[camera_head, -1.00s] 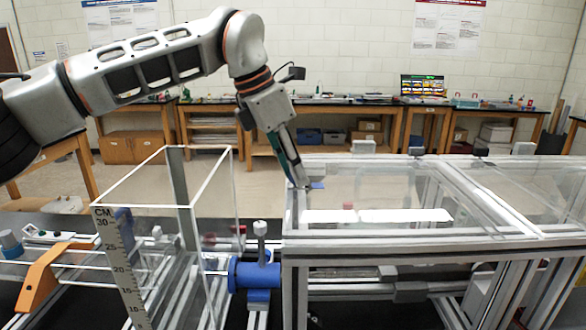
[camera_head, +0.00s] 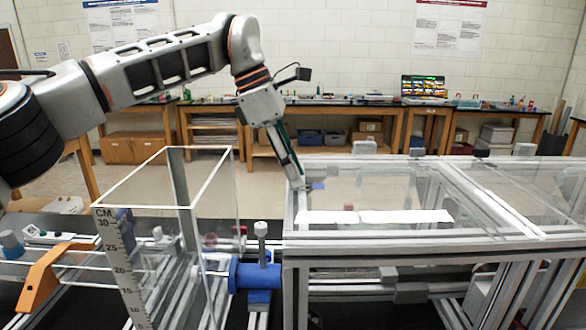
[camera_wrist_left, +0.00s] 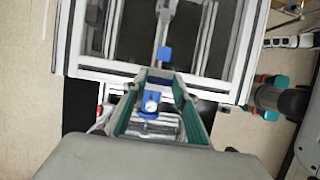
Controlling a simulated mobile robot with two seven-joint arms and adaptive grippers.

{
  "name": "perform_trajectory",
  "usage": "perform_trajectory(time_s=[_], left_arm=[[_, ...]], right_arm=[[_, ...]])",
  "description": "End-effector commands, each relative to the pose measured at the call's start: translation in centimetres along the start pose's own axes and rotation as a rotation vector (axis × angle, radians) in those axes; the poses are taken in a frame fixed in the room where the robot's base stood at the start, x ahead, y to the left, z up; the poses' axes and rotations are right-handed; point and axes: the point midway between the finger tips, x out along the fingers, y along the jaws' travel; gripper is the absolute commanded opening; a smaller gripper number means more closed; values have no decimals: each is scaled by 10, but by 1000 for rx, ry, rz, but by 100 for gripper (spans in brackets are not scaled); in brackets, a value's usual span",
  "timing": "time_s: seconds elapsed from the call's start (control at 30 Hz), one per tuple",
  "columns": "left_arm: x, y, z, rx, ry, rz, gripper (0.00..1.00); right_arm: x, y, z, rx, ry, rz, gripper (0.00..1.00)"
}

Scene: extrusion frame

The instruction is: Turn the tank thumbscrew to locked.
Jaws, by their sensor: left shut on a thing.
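My left gripper (camera_head: 297,184) reaches down to the left end of the top rail of the clear-panelled tank frame (camera_head: 290,243). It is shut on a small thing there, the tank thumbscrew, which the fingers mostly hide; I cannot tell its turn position. A small blue piece (camera_head: 318,186) lies just right of the fingertips. In the left wrist view the teal-edged fingers (camera_wrist_left: 160,78) point to the frame's white rail (camera_wrist_left: 105,70), with a blue square (camera_wrist_left: 164,53) just beyond them. My right gripper is not in view.
A blue fitting (camera_head: 255,275) with an upright grey post (camera_head: 261,229) stands left of the frame. Further left is an open clear tank (camera_head: 205,265) with a centimetre scale (camera_head: 121,268). An orange bracket (camera_head: 42,280) is at far left. Benches (camera_head: 320,104) line the back wall.

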Motion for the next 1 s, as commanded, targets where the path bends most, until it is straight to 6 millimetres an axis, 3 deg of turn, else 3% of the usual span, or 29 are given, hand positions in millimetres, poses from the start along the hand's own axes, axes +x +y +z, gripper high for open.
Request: perform_trajectory(time_s=[0.27,0.3,0.33,0.37,0.77,1.0], left_arm=[[-2,1,0,2,-2,4,6],[-2,1,0,2,-2,4,35],[-2,1,0,2,-1,4,43],[-2,1,0,2,-1,4,44],[-5,0,0,0,0,2,44],[-43,1,1,-2,0,6,44]], right_arm=[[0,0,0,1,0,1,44],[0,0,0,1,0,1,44],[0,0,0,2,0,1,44],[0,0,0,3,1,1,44],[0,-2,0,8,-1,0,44],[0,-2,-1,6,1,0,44]])
